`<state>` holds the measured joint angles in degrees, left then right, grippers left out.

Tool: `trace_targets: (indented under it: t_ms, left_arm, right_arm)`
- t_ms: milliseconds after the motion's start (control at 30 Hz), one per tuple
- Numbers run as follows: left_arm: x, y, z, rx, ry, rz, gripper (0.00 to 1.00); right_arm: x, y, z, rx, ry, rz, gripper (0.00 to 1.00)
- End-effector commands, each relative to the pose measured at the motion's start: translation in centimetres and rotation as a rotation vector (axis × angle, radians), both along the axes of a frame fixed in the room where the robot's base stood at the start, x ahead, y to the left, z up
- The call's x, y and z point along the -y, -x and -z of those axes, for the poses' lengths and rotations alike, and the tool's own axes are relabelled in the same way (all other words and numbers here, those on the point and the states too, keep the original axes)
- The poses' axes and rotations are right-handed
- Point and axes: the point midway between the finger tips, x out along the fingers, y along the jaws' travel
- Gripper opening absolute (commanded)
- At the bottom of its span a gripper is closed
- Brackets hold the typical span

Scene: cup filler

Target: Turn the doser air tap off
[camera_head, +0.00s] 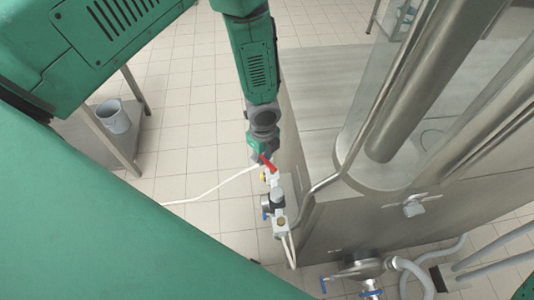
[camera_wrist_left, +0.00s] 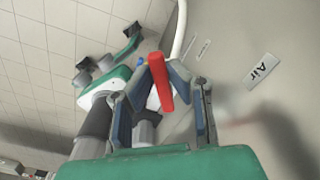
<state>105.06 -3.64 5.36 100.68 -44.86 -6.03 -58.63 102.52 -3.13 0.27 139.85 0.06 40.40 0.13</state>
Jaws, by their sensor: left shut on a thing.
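The air tap has a red lever handle (camera_head: 268,163) on the pipework at the left edge of the steel machine. In the left wrist view the red handle (camera_wrist_left: 160,82) stands between my gripper's fingers, slightly tilted. My left gripper (camera_head: 262,157) comes down from the top of the head view and is closed around the handle. Its two fingers also show in the left wrist view (camera_wrist_left: 163,100), on either side of the handle. The tap body behind the fingers is largely hidden. My right gripper is not in view.
Below the tap is a regulator (camera_head: 276,200) with blue parts. A white hose (camera_head: 215,185) runs off to the left. A grey bucket (camera_head: 114,117) stands on a side table at the left. Open tiled floor lies between.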

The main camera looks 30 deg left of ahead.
Motion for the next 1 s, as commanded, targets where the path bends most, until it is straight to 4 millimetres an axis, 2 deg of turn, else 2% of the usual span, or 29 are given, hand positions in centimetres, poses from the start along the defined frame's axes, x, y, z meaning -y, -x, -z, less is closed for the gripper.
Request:
trace_targets:
  t_ms: [600, 1000]
  left_arm:
    - [-0.1, 1.8, -0.2, 0.007, 0.001, -0.585, 0.0]
    - [0.4, 2.8, -0.2, 0.007, 0.003, -0.872, 0.0]
  right_arm:
    - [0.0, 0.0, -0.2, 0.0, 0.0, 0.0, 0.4]
    - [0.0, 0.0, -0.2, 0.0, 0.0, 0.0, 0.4]
